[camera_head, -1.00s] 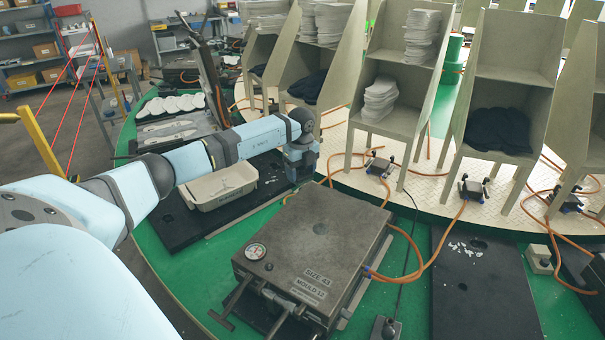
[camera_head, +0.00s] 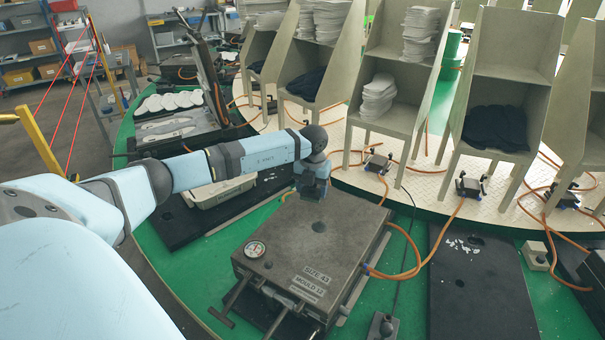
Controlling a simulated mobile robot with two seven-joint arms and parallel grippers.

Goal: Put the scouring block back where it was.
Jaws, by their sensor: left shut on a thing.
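My left gripper (camera_head: 313,192) hangs at the end of its arm above the far edge of the closed grey mould (camera_head: 310,245). It is shut on the scouring block, which I can barely make out: the block is small, dark and largely hidden by the gripper. The mould is marked size 43 and has a pressure gauge (camera_head: 255,249) at its left corner. A dark round spot shows on its lid just below the gripper. A beige tray (camera_head: 210,198) sits left of the mould, partly covered by my left forearm. My right gripper is not in view.
Cream rack stands (camera_head: 384,118) with stacked insoles and dark cloth line the back. Orange hoses (camera_head: 412,262) run across the floor plate and beside the mould. A black plate (camera_head: 472,285) with white scraps lies to the right. An open mould with insoles stands at back left.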

